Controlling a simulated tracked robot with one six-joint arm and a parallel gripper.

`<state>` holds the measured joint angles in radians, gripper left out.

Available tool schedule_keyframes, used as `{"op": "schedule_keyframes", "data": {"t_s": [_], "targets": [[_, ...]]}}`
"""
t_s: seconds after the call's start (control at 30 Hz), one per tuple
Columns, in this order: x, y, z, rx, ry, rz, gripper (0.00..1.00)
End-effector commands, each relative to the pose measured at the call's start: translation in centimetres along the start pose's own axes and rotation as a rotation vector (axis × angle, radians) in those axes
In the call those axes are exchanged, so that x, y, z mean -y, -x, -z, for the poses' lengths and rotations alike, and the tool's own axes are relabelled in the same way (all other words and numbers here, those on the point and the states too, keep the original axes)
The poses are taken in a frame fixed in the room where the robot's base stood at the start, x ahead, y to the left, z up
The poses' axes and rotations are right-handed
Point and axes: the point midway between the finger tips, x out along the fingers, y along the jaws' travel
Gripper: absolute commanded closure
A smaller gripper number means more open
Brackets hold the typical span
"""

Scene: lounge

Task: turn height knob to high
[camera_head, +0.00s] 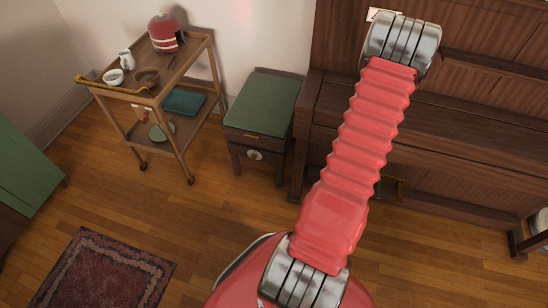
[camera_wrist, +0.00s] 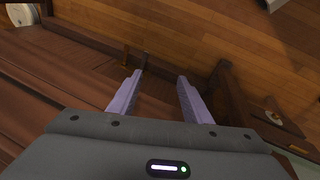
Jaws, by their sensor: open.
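The height knob (camera_head: 254,155) is a small pale round knob on the front of a dark wooden stool (camera_head: 246,141) with a green cushion (camera_head: 264,102), left of the piano in the head view. Which setting it points to is too small to tell. In the wrist view, a small pale part, perhaps the knob (camera_wrist: 273,117), shows at the right on dark wood. My gripper (camera_wrist: 160,75) is open and empty, its two pale lilac fingers apart in front of the piano's dark wood, away from the stool. The gripper is not visible in the head view.
A brown upright piano (camera_head: 450,120) stands right of the stool. A wooden trolley (camera_head: 190,115) with a red kettle (camera_head: 165,33) and dishes stands to the left. The floor before the stool is clear.

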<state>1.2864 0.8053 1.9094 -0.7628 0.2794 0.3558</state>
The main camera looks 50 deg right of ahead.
Motion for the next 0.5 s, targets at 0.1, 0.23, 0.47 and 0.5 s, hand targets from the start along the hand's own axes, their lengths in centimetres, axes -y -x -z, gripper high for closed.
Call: {"op": "schedule_keyframes", "data": {"t_s": [0.1,0.23,0.47,0.5], "targets": [[2.4,4.6,2.1,-0.03,0.041,-0.01,0.55],[5.0,9.1,3.7,-0.061,0.077,-0.014,0.55],[10.0,16.7,5.2,-0.118,0.14,-0.008,0.55],[10.8,18.1,5.3,-0.128,0.152,-0.006,0.55]]}}
